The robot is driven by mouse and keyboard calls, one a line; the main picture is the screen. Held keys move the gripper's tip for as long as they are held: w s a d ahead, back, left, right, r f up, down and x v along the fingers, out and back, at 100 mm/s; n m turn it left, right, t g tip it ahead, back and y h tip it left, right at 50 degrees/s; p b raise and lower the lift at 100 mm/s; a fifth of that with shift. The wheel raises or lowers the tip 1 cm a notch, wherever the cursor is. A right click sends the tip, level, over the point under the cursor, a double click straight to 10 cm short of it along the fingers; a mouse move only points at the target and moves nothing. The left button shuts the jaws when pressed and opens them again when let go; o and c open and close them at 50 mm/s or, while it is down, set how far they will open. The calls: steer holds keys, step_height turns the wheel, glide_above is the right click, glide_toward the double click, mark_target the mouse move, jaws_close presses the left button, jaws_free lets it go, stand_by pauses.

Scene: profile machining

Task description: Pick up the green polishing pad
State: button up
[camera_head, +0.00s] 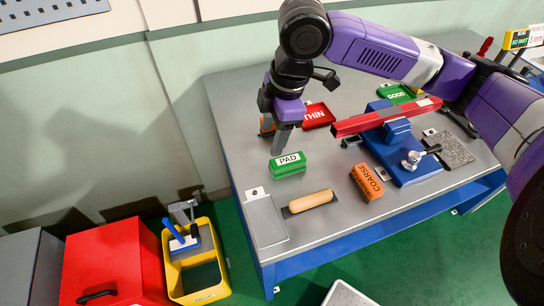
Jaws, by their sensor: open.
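The green polishing pad (288,170) is a small green block with a white "PAD" label. It lies on the grey table (232,118), left of the middle. My gripper (277,146) points down above and slightly behind the pad, with its fingers apart and nothing between them. The gap between the fingertips and the pad is hard to judge. No part of the pad looks covered.
An orange "COARSE" block (366,186) and a wooden-handled tool (311,203) lie in front of the pad. A blue vise (408,160) holds a red bar (385,117) to the right. A red "THIN" tray (318,116) and green "GOOD" tray (396,94) are behind.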

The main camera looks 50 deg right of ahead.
mark_target(288, 159)
steer(key=s, duration=0.1)
steer(key=s+d+g, duration=0.1)
steer(key=s+g, duration=0.1)
steer(key=shift+s+d+f+n+h, duration=0.15)
steer(key=shift+s+f+n+h, duration=0.15)
steer(key=shift+s+f, duration=0.1)
steer(key=shift+f, duration=0.25)
steer(key=f, duration=0.4)
steer(key=f+p, duration=0.1)
steer(key=f, duration=0.2)
steer(key=shift+w+d+f, duration=0.1)
steer(key=shift+w+d, duration=0.15)
steer(key=shift+d, duration=0.05)
jaws_close()
